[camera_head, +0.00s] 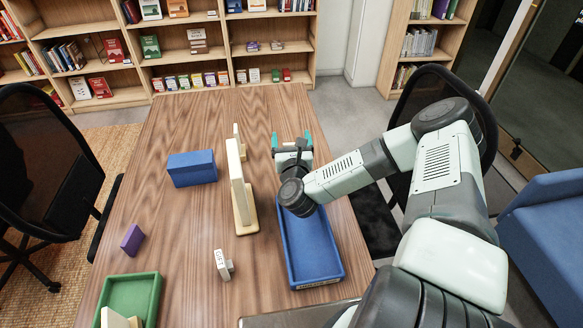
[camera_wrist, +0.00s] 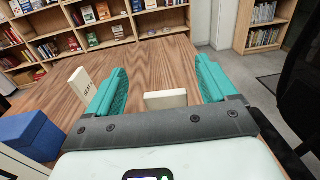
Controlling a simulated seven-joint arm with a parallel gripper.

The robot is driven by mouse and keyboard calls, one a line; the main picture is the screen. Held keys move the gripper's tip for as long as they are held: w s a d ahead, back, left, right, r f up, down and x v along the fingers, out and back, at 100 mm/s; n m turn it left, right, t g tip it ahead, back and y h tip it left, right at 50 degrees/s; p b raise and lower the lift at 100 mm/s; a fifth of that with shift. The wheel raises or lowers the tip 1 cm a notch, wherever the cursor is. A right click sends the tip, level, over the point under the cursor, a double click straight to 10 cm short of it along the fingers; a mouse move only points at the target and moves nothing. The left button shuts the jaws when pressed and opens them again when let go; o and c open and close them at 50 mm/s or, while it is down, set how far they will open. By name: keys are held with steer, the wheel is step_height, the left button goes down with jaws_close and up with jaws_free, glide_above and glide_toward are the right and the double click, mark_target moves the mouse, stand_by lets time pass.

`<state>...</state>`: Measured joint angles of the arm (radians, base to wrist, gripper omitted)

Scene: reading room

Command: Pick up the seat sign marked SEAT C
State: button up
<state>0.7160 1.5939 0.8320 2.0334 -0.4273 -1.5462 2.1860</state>
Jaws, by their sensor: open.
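My gripper (camera_head: 291,139) is open, with its teal fingers above the far end of the blue tray. In the wrist view my open gripper (camera_wrist: 160,88) has a cream block (camera_wrist: 165,99) showing between its fingers; no marking is readable on it, and the gripper hides it in the head view. A cream sign (camera_wrist: 80,82) stands left of the left finger, outside the jaws. Its lettering looks like SEAT, but I cannot read the letter after it. A cream piece (camera_head: 237,133) left of my gripper in the head view is probably this sign.
A tall cream panel (camera_head: 238,185) on a base stands left of the blue tray (camera_head: 335,270). A blue box (camera_head: 192,168), a purple block (camera_head: 132,239), a green tray (camera_head: 153,300) and a small lettered sign (camera_head: 222,264) are on the wooden table (camera_head: 185,225). The far left tabletop is clear.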

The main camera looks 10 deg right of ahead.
step_height(320, 180, down, 7)
steer(key=shift+d+r, duration=0.1)
steer(key=shift+r, duration=0.05)
steer(key=shift+w+d, duration=0.1)
steer(key=shift+w, duration=1.35)
steer(key=c, duration=1.4)
